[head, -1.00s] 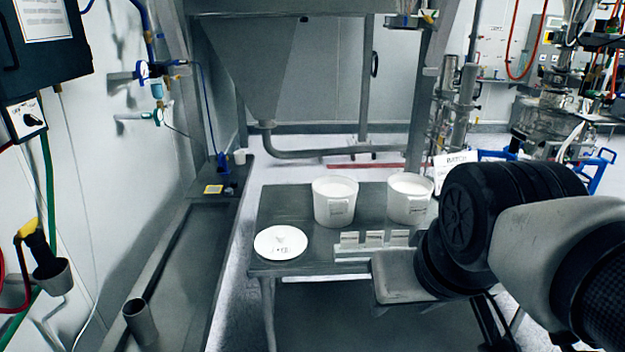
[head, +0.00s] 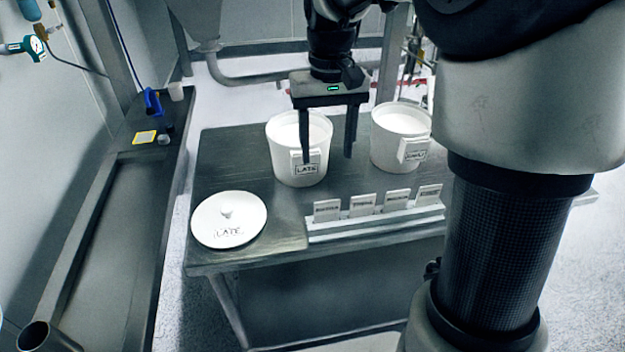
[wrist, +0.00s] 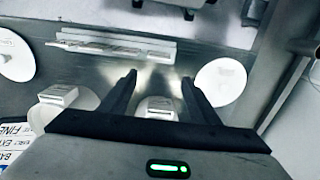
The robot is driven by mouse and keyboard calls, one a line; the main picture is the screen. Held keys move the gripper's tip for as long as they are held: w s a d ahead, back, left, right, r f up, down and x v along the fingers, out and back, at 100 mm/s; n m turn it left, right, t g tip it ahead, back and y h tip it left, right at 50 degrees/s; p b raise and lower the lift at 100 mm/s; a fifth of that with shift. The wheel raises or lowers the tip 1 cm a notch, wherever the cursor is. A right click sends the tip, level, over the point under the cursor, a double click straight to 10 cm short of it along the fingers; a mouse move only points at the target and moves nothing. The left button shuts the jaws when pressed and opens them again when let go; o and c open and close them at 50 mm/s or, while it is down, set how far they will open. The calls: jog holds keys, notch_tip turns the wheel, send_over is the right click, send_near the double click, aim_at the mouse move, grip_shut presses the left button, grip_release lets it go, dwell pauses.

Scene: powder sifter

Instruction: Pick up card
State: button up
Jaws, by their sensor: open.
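Several small upright cards stand in a white slotted rack (head: 375,224) near the table's front edge, among them a left card (head: 327,210) and a right card (head: 428,194). The rack also shows at the top of the wrist view (wrist: 115,46). A printed sign card (wrist: 18,140) with "FINE" on it is at the lower left of the wrist view, partly cut off. My gripper (head: 326,158) is open and empty, pointing down by the bucket labelled "LATE" (head: 283,150). The left finger overlaps the bucket's label block in the head view; contact cannot be told.
A second white bucket (head: 400,128) stands to the right. A white lid marked "LATE" (head: 229,217) lies at the table's left, and another disc (wrist: 14,55) shows in the wrist view. My arm hides the table's right side. A side bench (head: 105,215) runs along the left.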

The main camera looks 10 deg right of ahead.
aim_at(327, 201)
jog(key=f, duration=0.5)
jog(key=f+b, duration=0.1)
jog(key=f, duration=0.9)
jog(key=shift+s+d+b, duration=0.2)
jog(key=shift+s+b, duration=0.1)
jog(key=shift+b, duration=0.05)
jog(key=shift+r, duration=0.1)
